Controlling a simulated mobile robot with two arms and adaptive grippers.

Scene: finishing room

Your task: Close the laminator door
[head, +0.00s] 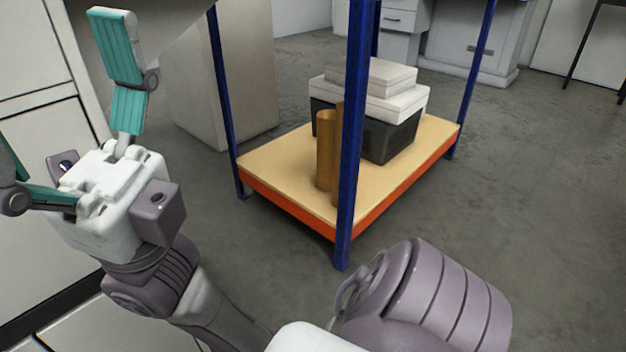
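No part here is clearly marked as the laminator. A white panelled unit with dark seams (35,45) stands at the left edge and may be it. A grey slanted panel (165,25) juts out beside it at the top; I cannot tell whether this is its door. My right gripper (58,105) is in front of the white unit, its teal fingers spread wide, with nothing between them. One finger points up across the grey panel's lower part; the other runs off the left edge. I cannot tell whether either touches. My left gripper is not in view.
A shelf rack with blue posts and an orange-edged board (275,165) stands in the middle. It holds a black and white box (375,110) and brown cylinders (325,150). A beige cabinet (225,85) is behind. Grey floor (535,180) is clear at right.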

